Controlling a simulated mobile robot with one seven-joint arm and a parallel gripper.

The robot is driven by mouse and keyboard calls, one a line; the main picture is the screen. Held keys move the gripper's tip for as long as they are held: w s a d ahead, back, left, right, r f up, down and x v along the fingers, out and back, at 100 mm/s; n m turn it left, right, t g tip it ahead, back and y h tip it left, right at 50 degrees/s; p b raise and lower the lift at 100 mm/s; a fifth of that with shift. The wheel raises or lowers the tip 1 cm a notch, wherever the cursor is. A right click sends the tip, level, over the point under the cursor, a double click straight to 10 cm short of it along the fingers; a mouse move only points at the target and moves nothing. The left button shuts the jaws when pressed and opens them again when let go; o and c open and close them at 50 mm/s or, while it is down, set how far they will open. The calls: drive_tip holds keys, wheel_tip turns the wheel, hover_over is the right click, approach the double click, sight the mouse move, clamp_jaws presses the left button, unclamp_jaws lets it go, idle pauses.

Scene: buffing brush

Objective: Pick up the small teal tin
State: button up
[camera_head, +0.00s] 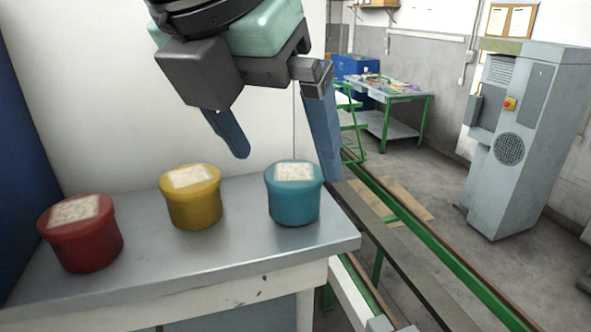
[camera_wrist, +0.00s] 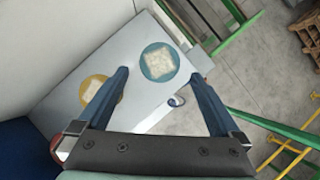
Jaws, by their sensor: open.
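The small teal tin (camera_head: 294,198) stands upright near the right end of the metal table, with a pale label on its lid. In the wrist view its round lid (camera_wrist: 160,62) lies ahead of the fingertips, roughly between their lines. My gripper (camera_head: 288,166) is open and empty, its two blue fingers pointing down. In the head view, the left finger hangs between the yellow and teal tins. The right finger overlaps the teal tin's right edge in the picture; I cannot tell whether it touches. The gripper also shows in the wrist view (camera_wrist: 160,84).
A yellow tin (camera_head: 194,204) stands left of the teal one, and a red tin (camera_head: 82,238) farther left. The metal table (camera_head: 200,262) is bare in front of them. A wall rises behind it. Green rails (camera_head: 420,240) run past its right edge, with a grey cabinet (camera_head: 520,140) beyond.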

sight(291, 174)
drive_tip(key=b+x, duration=0.2)
drive_tip(key=x, duration=0.4)
drive_tip(key=shift+w+f, duration=0.15)
drive_tip(key=shift+f, duration=0.05)
drive_tip(key=shift+r, duration=0.1)
drive_tip(key=shift+c, duration=0.2)
drive_tip(key=shift+c, duration=1.1)
drive_tip(key=c, duration=1.1)
